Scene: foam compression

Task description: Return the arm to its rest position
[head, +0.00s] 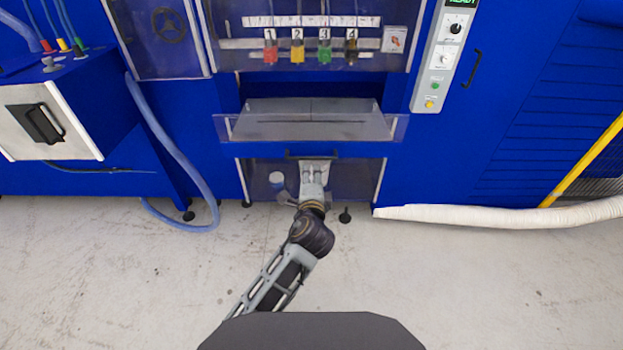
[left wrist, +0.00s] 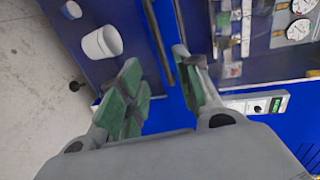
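Nothing is held between the pads. A dark bar (left wrist: 157,38) shows beyond the fingertips; I cannot tell whether they touch it. My left arm (head: 275,280) reaches forward from the bottom. My right gripper is in neither view.
A clear tilted flap (head: 260,127) juts out above the gripper. A white container (left wrist: 102,42) shows beside the fingers in the left wrist view. A blue hose (head: 165,140) hangs at left, and a white hose (head: 500,216) lies at right. The floor (head: 480,290) in front is clear.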

